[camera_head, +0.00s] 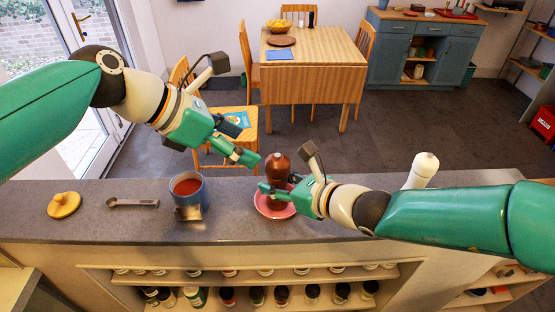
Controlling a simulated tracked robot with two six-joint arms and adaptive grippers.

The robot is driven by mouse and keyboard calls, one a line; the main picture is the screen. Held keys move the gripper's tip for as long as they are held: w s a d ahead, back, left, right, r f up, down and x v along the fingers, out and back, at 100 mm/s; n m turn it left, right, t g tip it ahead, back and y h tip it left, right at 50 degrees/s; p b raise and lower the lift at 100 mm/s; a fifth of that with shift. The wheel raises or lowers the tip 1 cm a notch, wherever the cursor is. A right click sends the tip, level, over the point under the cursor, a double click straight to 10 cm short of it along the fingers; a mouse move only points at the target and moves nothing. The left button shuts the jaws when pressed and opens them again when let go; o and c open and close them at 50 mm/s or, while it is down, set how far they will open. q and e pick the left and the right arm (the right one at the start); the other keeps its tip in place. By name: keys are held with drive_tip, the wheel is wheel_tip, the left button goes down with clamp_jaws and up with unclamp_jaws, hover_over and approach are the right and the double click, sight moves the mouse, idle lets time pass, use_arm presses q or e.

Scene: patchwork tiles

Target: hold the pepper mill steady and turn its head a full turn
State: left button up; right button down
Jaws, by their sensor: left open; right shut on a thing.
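The brown pepper mill (278,164) stands upright on a pink-red saucer (262,208) on the grey counter. My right gripper (277,191) is shut around the mill's lower body from the right and hides part of it. The mill's rounded head is free and shows above that gripper. My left gripper (248,146) is open and empty, up and to the left of the mill's head, apart from it.
A white bottle-like thing (422,171) stands behind my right arm. Shelves with several jars lie below. A dining table (314,45) is beyond.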

sight(272, 158)
use_arm(q)
drive_tip(key=x, duration=1)
drive_tip(key=shift+d, duration=0.15)
drive_tip(key=c, duration=1.2)
